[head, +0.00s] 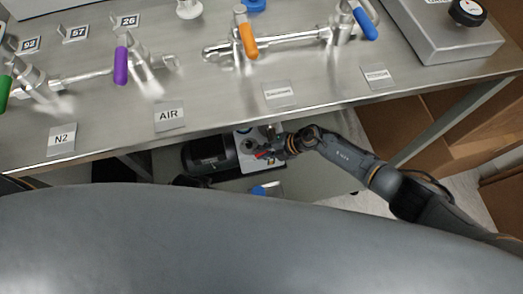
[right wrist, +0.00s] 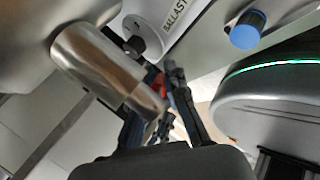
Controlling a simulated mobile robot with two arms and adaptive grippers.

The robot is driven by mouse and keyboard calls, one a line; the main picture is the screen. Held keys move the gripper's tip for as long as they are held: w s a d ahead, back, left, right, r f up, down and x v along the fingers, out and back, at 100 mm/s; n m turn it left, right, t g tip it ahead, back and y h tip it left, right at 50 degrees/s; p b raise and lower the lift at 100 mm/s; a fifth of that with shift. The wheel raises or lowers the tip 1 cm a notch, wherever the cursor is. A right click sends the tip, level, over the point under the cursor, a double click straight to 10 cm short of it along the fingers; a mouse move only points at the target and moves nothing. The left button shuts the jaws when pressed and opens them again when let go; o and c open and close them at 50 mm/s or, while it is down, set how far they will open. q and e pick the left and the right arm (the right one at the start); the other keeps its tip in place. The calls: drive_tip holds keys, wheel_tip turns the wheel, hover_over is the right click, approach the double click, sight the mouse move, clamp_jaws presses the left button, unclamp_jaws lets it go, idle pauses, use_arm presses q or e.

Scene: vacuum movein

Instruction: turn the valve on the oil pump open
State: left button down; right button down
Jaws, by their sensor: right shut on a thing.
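The oil pump (head: 205,156) sits below the metal bench, with a dark motor body and a pale end. A small red valve handle (head: 262,155) shows at its right side in the head view. My right gripper (head: 272,152) reaches in from the right, under the bench edge, and is shut on the red handle. In the right wrist view, red (right wrist: 160,84) shows between the dark fingers (right wrist: 166,105), mostly hidden by them and a shiny metal cylinder (right wrist: 105,65). The handle's exact angle cannot be told. My left gripper is not in view.
The steel bench (head: 330,85) overhangs the pump and carries purple (head: 121,66), orange (head: 248,41) and blue (head: 364,23) valve handles. A blue cap (right wrist: 248,30) is near the gripper. Cardboard boxes (head: 420,120) stand at the right. My grey body fills the front.

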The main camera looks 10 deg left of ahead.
drive_tip(key=c, duration=1.3)
unclamp_jaws()
drive_tip(key=shift+c, duration=0.2)
drive_tip(key=shift+d+r, duration=0.1)
drive_tip(key=shift+d, duration=0.05)
drive_tip(key=v, duration=1.1)
drive_tip(key=shift+d+r, duration=0.25)
drive_tip(key=shift+r, duration=0.05)
